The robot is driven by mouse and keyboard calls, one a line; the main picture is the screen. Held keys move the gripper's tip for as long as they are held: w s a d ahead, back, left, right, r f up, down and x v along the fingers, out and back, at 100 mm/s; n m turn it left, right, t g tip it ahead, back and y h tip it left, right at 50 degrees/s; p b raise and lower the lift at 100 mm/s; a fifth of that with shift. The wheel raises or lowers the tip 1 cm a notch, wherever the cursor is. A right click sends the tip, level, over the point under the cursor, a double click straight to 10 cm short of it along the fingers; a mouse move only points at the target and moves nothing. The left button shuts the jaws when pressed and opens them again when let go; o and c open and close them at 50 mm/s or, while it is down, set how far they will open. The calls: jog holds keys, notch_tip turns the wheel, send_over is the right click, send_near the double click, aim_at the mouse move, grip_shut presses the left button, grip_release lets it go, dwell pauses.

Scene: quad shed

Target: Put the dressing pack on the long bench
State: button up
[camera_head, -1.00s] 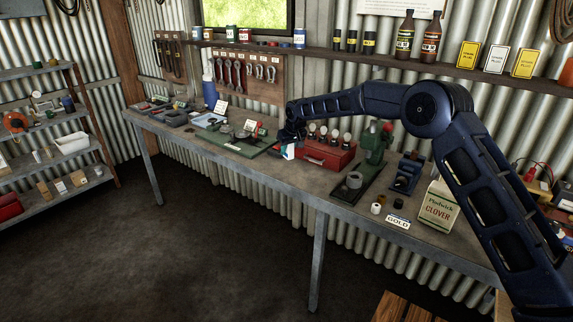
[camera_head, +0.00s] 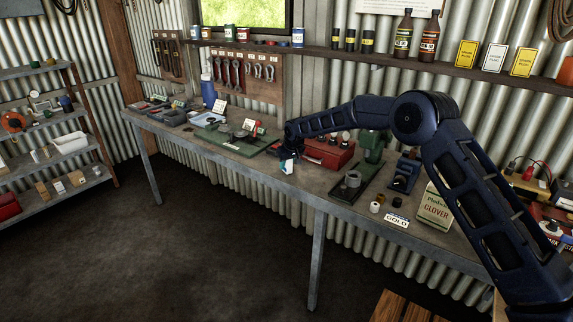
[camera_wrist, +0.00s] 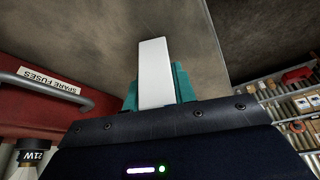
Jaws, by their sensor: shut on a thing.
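The dressing pack (camera_head: 287,166) is a small white block with some teal beside it, at the middle of the long bench (camera_head: 262,172). My gripper (camera_head: 289,151) is shut on it from above. In the wrist view the pack (camera_wrist: 154,72) shows as a white slab, flanked by teal pieces at the gripper (camera_wrist: 158,98). The bench top (camera_wrist: 105,45) lies beyond it there. The pack is over the bench top or on it; I cannot tell whether it touches.
A red box (camera_head: 328,154) labelled spare fuses (camera_wrist: 48,84) is close beside my gripper. A green mat (camera_head: 228,140) with parts lies to the left. A green press (camera_head: 373,148) stands to the right. The bench front near the pack is clear.

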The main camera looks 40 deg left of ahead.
jog(key=shift+f, duration=0.15)
jog(key=o, duration=0.9)
jog(key=shift+o, duration=0.2)
jog(key=v, duration=1.2)
